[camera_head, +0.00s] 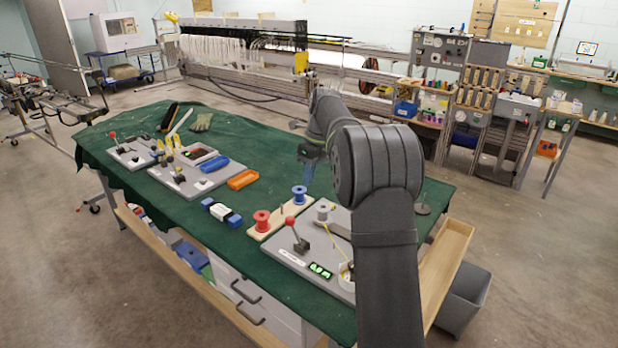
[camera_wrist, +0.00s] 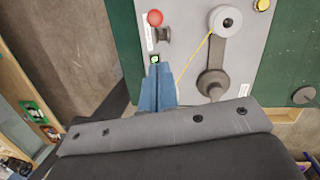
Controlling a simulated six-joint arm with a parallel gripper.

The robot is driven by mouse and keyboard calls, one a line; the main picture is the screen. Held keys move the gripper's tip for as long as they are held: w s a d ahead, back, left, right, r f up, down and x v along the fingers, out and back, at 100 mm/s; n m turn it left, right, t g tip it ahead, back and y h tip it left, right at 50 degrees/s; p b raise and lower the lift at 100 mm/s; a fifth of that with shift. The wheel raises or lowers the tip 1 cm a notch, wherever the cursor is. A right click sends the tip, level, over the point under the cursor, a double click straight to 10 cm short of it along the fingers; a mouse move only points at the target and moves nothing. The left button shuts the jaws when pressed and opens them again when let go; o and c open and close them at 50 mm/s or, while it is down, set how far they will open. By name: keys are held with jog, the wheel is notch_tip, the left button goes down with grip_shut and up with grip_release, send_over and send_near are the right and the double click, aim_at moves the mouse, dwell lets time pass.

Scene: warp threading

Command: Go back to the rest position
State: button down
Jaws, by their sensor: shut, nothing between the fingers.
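My gripper (camera_head: 308,188) hangs above the green-covered table, its blue fingers pointing down. In the wrist view its fingers (camera_wrist: 160,72) are together, with nothing visible between them. Below them in that view is a grey board (camera_wrist: 187,50) with a red-knobbed lever (camera_wrist: 155,18), a pale spool (camera_wrist: 226,20) and a yellow thread running from the spool toward the fingers. In the head view the board's red-knobbed lever (camera_head: 290,222) and green display (camera_head: 320,270) show in front of the arm. My arm hides part of the board.
A wooden stand holds a red spool (camera_head: 262,220) and a blue spool (camera_head: 299,194). A grey bin (camera_head: 463,300) stands on the floor at right.

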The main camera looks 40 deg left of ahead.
send_over(294, 219)
jog(key=w+d, duration=0.1)
jog(key=d, duration=0.2)
notch_tip(294, 219, down, 9)
jog(key=shift+s+a+f, duration=0.15)
jog(key=shift+a+f, duration=0.55)
jog(key=shift+f, duration=0.2)
jog(key=shift+s+a+f, duration=0.15)
jog(key=shift+a+f, duration=0.55)
jog(key=shift+f, duration=0.2)
jog(key=shift+d+r, duration=0.1)
